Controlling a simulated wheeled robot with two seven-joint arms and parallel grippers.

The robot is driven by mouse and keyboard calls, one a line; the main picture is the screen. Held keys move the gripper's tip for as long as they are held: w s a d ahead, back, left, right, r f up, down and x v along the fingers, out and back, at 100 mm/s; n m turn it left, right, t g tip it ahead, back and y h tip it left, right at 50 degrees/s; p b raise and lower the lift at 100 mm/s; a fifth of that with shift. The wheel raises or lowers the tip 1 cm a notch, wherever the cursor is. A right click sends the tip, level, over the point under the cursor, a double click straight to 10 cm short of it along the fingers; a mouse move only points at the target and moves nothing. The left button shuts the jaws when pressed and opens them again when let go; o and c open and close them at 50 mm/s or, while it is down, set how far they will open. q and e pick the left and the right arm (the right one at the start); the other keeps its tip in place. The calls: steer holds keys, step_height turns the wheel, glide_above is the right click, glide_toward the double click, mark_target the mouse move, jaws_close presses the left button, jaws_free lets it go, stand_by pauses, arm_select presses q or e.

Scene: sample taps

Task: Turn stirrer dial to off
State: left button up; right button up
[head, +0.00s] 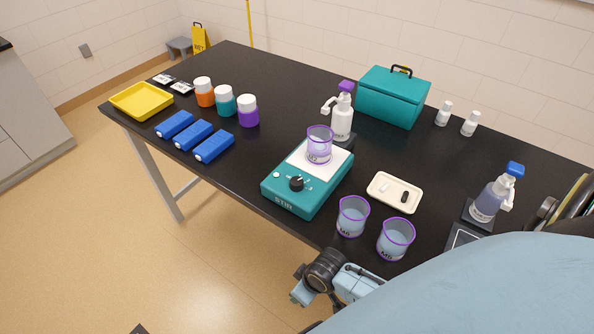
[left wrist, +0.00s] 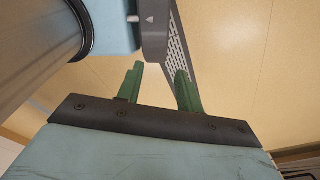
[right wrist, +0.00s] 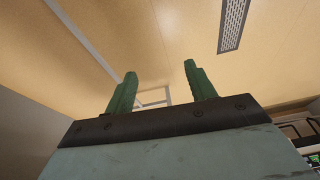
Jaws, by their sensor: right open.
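The teal stirrer (head: 318,200) stands on the black table near its front edge, with "STIR" on its front. Its black dial (head: 296,183) is on the sloped front panel; its pointer setting is too small to read. A purple-rimmed beaker (head: 319,146) stands on the stirrer's white plate. My left gripper (left wrist: 157,88) is open and empty in the left wrist view, over floor. My right gripper (right wrist: 160,75) is open and empty in the right wrist view, also with floor behind it. Neither gripper's fingers show in the head view, and both are away from the dial.
Two purple-rimmed beakers (head: 352,216) (head: 396,239) and a cream tray (head: 394,193) stand right of the stirrer. A pump bottle (head: 341,116) and teal box (head: 392,98) are behind. Blue blocks (head: 193,135) and a yellow tray (head: 141,101) lie left.

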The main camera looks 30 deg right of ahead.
steer(key=w+a+r+n+p, duration=0.1)
steer(key=w+r, duration=0.1)
steer(key=r, duration=0.4)
steer(key=w+a+r+n+p, duration=0.1)
steer(key=w+a+r, duration=0.1)
steer(key=r, duration=0.4)
step_height(320, 180, up, 21)
steer(key=n+g+h+p, duration=0.1)
steer(key=n+g+h, duration=0.15)
steer(key=n, duration=0.25)
glide_above(297, 181)
steer(key=shift+y, duration=0.35)
step_height(297, 181, down, 13)
arm_select(q)
steer(key=r, duration=0.1)
steer(key=w+r, duration=0.1)
steer(key=r, duration=0.1)
steer(key=shift+a+r, duration=0.1)
steer(key=shift+r, duration=0.1)
arm_select(e)
steer(key=c, duration=1)
arm_select(q)
steer(key=shift+r, duration=0.1)
arm_select(e)
steer(key=shift+o, duration=0.2)
steer(key=shift+n, duration=0.3)
